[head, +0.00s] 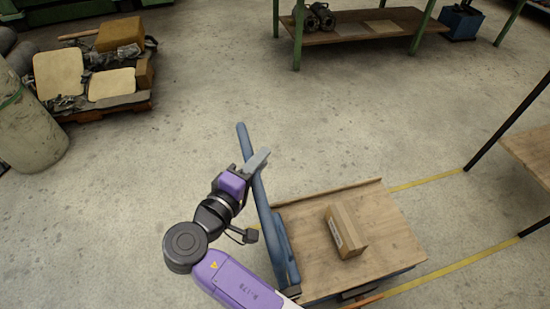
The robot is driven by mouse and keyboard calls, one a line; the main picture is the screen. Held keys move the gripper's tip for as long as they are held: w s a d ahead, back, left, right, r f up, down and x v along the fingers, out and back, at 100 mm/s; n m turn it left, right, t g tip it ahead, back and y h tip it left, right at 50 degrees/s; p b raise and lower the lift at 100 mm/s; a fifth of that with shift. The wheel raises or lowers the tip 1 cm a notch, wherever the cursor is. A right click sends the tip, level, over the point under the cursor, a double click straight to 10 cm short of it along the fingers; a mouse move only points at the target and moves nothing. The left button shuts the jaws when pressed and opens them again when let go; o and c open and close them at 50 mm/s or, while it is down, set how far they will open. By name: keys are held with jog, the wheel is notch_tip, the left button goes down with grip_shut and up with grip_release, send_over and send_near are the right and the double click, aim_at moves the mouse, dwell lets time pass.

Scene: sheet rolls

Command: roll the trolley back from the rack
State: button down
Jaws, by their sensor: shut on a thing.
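The trolley (385,228) stands at the lower right, with a flat wooden deck and a blue push handle (264,205) on its left side. A cardboard box (345,231) lies on the deck. My gripper (257,163) is at the upper part of the blue handle and is shut on it. My arm hides part of the handle's left side. The rack (535,150) shows only in part at the right edge, as a wooden shelf on dark posts. The trolley's right side is near the rack, with floor between them. The trolley's wheels are mostly hidden.
Yellow floor lines (425,182) run from the trolley towards the rack. A pallet (105,108) with boxes and scrap stands at the upper left, beside a pale drum (28,125). A green-legged workbench (360,27) stands at the back. The floor left of the trolley is clear.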

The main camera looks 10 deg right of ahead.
jog(key=shift+a, duration=0.3)
jog(key=c, duration=1.3)
grip_release()
jog(key=shift+a, duration=0.2)
jog(key=shift+o, duration=0.5)
jog(key=shift+d, duration=0.15)
jog(key=v, duration=0.7)
jog(key=shift+s+a, duration=0.3)
